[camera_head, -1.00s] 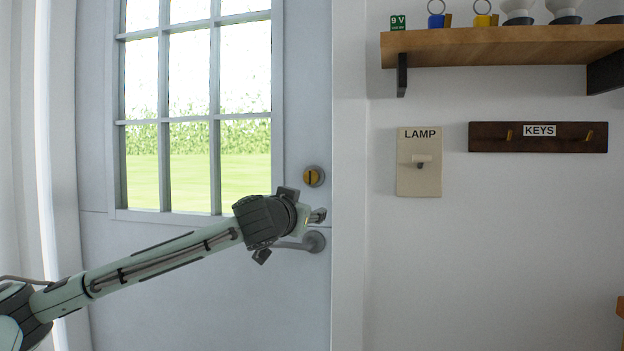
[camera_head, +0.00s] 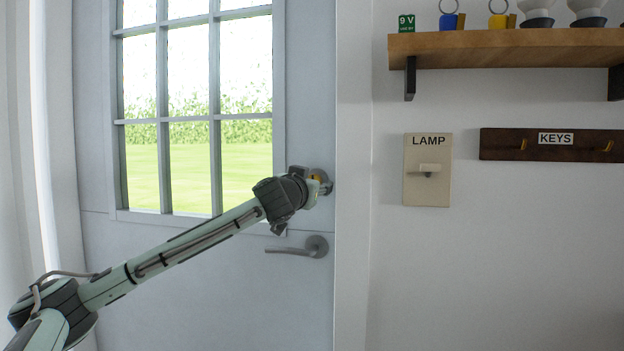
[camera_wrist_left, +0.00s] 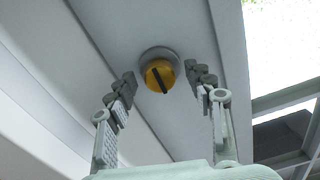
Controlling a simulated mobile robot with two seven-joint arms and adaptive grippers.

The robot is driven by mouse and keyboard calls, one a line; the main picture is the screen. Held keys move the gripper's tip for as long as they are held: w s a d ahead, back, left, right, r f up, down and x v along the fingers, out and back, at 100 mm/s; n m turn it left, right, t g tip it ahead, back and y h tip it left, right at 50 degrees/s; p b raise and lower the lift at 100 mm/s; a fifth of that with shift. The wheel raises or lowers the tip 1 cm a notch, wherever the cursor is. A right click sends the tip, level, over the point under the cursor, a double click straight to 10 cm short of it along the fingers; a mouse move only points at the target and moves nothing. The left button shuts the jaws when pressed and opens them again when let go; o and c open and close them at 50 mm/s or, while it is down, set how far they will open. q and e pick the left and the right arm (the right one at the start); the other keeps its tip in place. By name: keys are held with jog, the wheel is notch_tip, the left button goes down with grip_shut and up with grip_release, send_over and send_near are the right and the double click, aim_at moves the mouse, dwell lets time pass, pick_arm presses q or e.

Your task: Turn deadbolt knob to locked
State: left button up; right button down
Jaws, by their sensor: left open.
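The deadbolt knob (camera_wrist_left: 159,76) is a round yellow disc with a dark bar across it, set in a grey ring on the door. In the left wrist view it lies beyond and between the fingertips of my left gripper (camera_wrist_left: 166,83), which is open, with a gap on both sides of the knob. In the head view the knob (camera_head: 316,176) is mostly hidden behind my left gripper (camera_head: 322,188). The pale grey door (camera_head: 180,245) looks closed. My right gripper is not in view.
A lever handle (camera_head: 297,249) sits on the door below the knob. Right of the frame are a LAMP switch (camera_head: 428,180), a KEYS rack (camera_head: 520,153) and a wooden shelf (camera_head: 500,48) with small objects. The wall below these is clear.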

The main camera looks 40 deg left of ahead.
pick_arm(q)
jog(key=shift+w, duration=0.2)
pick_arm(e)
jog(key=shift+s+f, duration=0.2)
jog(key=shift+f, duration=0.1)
pick_arm(q)
jog(key=shift+c, duration=0.5)
jog(key=c, duration=1.1)
jog(key=shift+o, duration=0.2)
jog(key=shift+m, duration=0.5)
jog(key=m, duration=1.6)
jog(key=shift+a+m, duration=0.1)
jog(key=shift+m, duration=0.3)
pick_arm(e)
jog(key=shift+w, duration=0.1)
